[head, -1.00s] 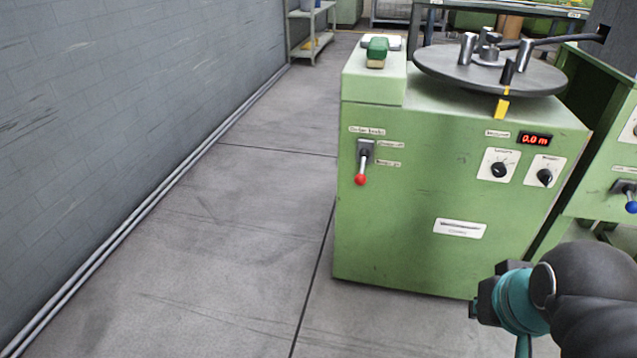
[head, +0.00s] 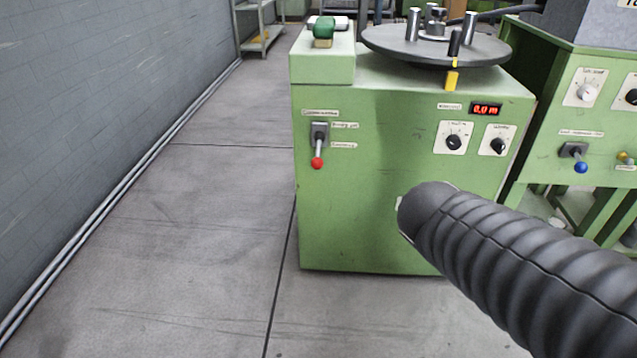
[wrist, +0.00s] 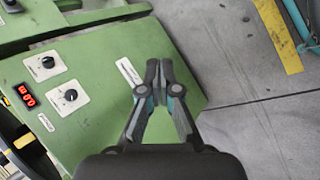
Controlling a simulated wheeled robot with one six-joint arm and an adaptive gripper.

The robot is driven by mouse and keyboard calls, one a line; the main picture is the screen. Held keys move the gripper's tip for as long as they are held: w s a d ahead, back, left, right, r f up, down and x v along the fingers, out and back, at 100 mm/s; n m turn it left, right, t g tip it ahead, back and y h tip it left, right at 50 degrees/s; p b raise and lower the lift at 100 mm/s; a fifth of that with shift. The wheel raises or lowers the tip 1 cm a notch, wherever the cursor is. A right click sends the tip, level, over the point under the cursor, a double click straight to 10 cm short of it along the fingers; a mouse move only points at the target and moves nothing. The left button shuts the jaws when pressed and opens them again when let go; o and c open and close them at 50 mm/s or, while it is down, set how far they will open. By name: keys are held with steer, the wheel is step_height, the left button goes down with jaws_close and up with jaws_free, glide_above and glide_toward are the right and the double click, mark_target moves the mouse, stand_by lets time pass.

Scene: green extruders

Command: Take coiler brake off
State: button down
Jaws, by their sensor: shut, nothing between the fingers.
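The coiler brake is a lever with a red knob (head: 317,162) on the front left of the green coiler cabinet (head: 365,225), in the head view. The lever hangs down from its dark mount, with small labels beside and above it. My gripper (wrist: 159,64) is shut and empty in the wrist view, over the cabinet front near a white plate (wrist: 129,72). The lever does not show in the wrist view. In the head view my arm covers the cabinet's lower right, and the gripper is hidden behind it.
A round turntable (head: 437,45) with upright pins sits on the cabinet. Two dark dials (head: 454,142) and a red display (head: 485,109) are on its front. Another green machine with a blue-knobbed lever (head: 580,167) stands at the right. The floor at the left (head: 190,230) is clear.

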mark_target(318, 152)
steer(key=w+a+f+n+t+h+b, duration=0.1)
steer(key=w+a+n+t+b, duration=0.15)
steer(key=w+n, duration=0.45)
steer(key=w+a+f+n+t+h+b, duration=0.1)
steer(key=w+a+f+n+t+h, duration=0.1)
steer(key=w+a+n+t, duration=0.35)
steer(key=w+a+f+n+t+y+b, duration=0.1)
steer(key=w+a+f+n+t+y, duration=0.1)
steer(key=a+n, duration=0.5)
steer(key=w+a+f+n+t+y+b, duration=0.1)
steer(key=w+a+f+n+y, duration=0.2)
steer(key=w+a+n+y, duration=0.2)
steer(key=a+n, duration=0.3)
steer(key=a, duration=0.2)
steer(key=shift+w+t, duration=0.35)
steer(key=shift+t, duration=0.05)
steer(key=shift+w, duration=0.1)
steer(key=w+d+f+b, duration=0.1)
steer(key=w+f, duration=0.1)
steer(key=w, duration=0.8)
steer(key=shift+s+a+r, duration=0.1)
steer(key=shift+s+r, duration=0.05)
steer(key=shift+r, duration=0.6)
steer(key=shift+s+a+r, duration=0.15)
steer(key=shift+s+r, duration=0.05)
steer(key=shift+r, duration=0.55)
steer(key=shift+s+a+r, duration=0.1)
steer(key=shift+s+r, duration=0.05)
steer(key=shift+r, duration=0.6)
